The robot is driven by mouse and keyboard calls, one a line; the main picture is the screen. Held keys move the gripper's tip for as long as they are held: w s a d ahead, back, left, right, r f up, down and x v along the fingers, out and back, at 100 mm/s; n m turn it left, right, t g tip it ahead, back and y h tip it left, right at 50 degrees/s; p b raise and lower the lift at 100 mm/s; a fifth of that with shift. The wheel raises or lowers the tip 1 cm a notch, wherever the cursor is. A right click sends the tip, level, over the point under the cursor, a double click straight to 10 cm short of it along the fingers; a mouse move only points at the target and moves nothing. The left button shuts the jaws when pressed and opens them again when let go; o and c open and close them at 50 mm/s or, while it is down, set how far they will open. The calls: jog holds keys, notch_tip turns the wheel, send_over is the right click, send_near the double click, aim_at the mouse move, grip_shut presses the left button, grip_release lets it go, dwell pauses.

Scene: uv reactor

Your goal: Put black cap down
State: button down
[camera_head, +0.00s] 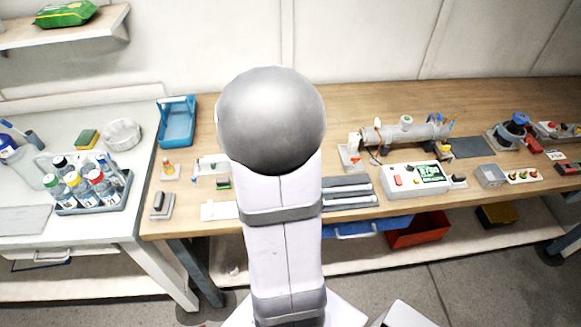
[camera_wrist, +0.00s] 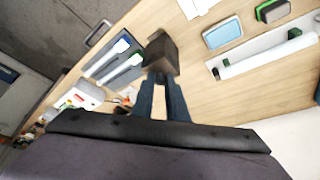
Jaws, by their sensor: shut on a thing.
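My gripper (camera_wrist: 163,82) shows in the wrist view with its two dark fingers shut on a dark, blocky piece, which looks like the black cap (camera_wrist: 162,50). The cap sits at the fingertips, over or near the wooden bench top; I cannot tell whether it touches the wood. In the head view my own arm stands in the middle and hides the gripper and the cap.
Two grey holders (camera_wrist: 118,58) lie left of the cap in the wrist view. A blue pad (camera_wrist: 222,33) and a white tray with a tube (camera_wrist: 265,58) lie to its right. Bare wood (camera_wrist: 215,90) lies between. The reactor tube (camera_head: 405,134) and control box (camera_head: 418,178) stand right of my arm.

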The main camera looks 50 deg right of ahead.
jog(key=shift+f, duration=1.15)
jog(key=c, duration=1.7)
grip_release()
jog(key=shift+c, duration=0.2)
jog(key=shift+w+a+r, duration=0.1)
jog(key=shift+r, duration=0.3)
jog(key=b+v, duration=0.1)
jog(key=v, duration=1)
jog(key=shift+r, duration=0.25)
jog(key=shift+a, duration=0.15)
